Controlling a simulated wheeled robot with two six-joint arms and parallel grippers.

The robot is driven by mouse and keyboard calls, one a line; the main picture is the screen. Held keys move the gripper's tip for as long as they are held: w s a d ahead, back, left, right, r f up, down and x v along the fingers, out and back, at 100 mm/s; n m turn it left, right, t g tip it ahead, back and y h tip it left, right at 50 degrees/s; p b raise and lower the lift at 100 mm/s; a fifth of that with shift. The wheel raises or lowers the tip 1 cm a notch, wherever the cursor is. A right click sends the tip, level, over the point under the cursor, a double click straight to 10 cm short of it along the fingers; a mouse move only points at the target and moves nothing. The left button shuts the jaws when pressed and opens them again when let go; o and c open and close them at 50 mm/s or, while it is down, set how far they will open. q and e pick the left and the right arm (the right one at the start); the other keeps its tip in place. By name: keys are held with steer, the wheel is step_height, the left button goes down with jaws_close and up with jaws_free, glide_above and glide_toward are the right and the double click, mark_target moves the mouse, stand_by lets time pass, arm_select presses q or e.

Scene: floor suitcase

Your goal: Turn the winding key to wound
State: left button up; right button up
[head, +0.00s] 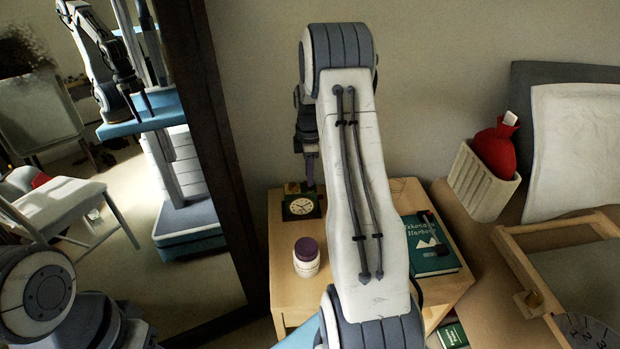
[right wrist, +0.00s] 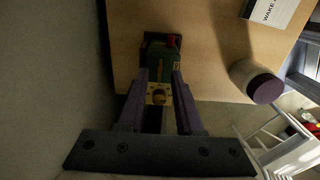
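A small dark clock (head: 300,207) with a pale dial stands on the wooden nightstand. In the right wrist view I see its greenish body (right wrist: 160,56) from another side. A brass-coloured piece with a round hole, seemingly the winding key (right wrist: 158,94), shows between my fingers. My right gripper (head: 310,182) hangs just above and behind the clock in the head view, partly hidden by my arm. In the right wrist view its fingers (right wrist: 159,88) stand apart, on either side of the brass piece; contact is unclear. My left gripper is not directly in view.
A white jar with a purple lid (head: 307,258) stands near the clock on the nightstand (head: 282,265). A green book (head: 428,247) lies at its right. A dark-framed mirror (head: 215,150) stands left. A ribbed bin (head: 482,183) holds a red bottle (head: 496,148).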

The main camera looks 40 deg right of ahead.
steer(key=shift+f, duration=0.8)
jaws_close()
stand_by(0.9)
